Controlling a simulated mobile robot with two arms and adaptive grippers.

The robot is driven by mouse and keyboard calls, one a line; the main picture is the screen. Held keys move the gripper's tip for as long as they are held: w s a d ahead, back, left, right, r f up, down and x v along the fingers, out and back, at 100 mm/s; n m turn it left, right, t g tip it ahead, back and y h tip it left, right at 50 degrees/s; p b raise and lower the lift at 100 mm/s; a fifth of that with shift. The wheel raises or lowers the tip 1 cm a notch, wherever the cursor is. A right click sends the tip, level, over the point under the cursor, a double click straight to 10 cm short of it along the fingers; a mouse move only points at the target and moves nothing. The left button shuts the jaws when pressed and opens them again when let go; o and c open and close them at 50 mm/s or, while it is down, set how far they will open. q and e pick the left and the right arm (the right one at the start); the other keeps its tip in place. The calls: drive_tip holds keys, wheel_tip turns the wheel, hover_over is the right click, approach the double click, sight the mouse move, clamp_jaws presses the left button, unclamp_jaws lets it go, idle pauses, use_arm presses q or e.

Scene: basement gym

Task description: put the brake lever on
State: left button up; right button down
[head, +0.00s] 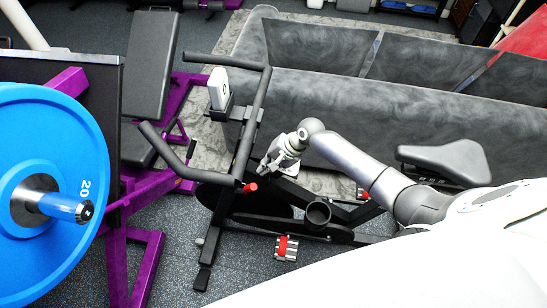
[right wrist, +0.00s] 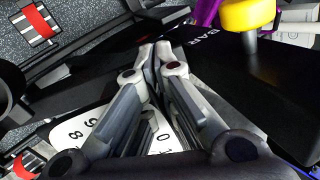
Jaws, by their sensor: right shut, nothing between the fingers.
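The exercise bike's black frame (head: 243,140) stands in the middle of the head view. A small red knob (head: 250,187) sticks out of it below the handlebar; I cannot tell whether it is the brake lever. My right gripper (head: 266,172) is beside the frame, just above and right of this knob. In the right wrist view its fingertips (right wrist: 153,50) are together and empty, over a dark part marked "BAR". A white numbered plate (right wrist: 75,130) is partly hidden behind the fingers. My left gripper is out of view.
Red-and-white pedals (head: 286,248), a cup-shaped holder (head: 317,213) and the saddle (head: 446,160) surround my right arm. A grey sofa (head: 330,95) stands close behind. A purple-framed bench (head: 150,75) and a blue weight plate (head: 50,240) fill the left.

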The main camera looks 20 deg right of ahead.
sight(248, 189)
drive_tip(key=s+a, duration=0.1)
drive_tip(key=s+a+p, duration=0.1)
drive_tip(key=shift+s+a, duration=0.2)
drive_tip(key=shift+a, duration=0.1)
